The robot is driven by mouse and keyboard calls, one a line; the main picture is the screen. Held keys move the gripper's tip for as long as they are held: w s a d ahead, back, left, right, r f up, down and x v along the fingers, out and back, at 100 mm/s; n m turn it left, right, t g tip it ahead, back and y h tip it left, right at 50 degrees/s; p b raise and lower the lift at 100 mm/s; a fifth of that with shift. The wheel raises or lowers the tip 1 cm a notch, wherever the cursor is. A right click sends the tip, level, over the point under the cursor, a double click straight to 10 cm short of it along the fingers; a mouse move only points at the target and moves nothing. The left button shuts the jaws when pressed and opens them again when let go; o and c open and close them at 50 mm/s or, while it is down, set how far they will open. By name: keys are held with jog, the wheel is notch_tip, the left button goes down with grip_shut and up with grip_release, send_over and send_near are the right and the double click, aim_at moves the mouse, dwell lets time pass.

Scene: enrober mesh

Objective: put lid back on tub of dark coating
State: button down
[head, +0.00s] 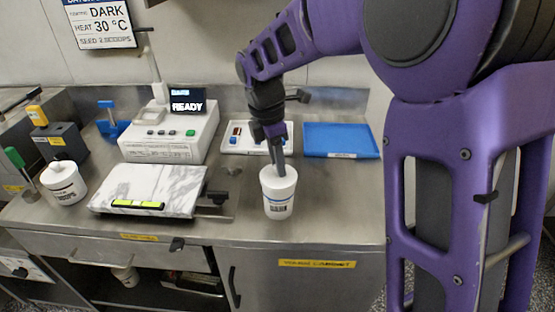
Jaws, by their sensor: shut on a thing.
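A white tub (278,207) with a barcode label stands upright near the front edge of the steel counter, right of centre. A white lid (267,177) shows at its top; I cannot tell whether it is fully seated or just above the rim. My gripper (281,171) points down from above and is shut on the lid. The fingers hide part of the lid. The tub's contents are not visible, and its label is too small to read. A second white tub (65,188), with a knobbed lid, stands at the far left.
A marble slab (150,185) lies left of the tub. Behind it stands a white machine (165,138) with a "READY" display (187,105). The counter right of the tub is clear.

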dwell(0.4)
jog(key=shift+c, duration=0.4)
grip_release()
jog(key=shift+r, duration=0.1)
jog(key=shift+r+p, duration=1)
jog(key=shift+r, duration=2.4)
jog(key=shift+c, duration=0.2)
grip_shut()
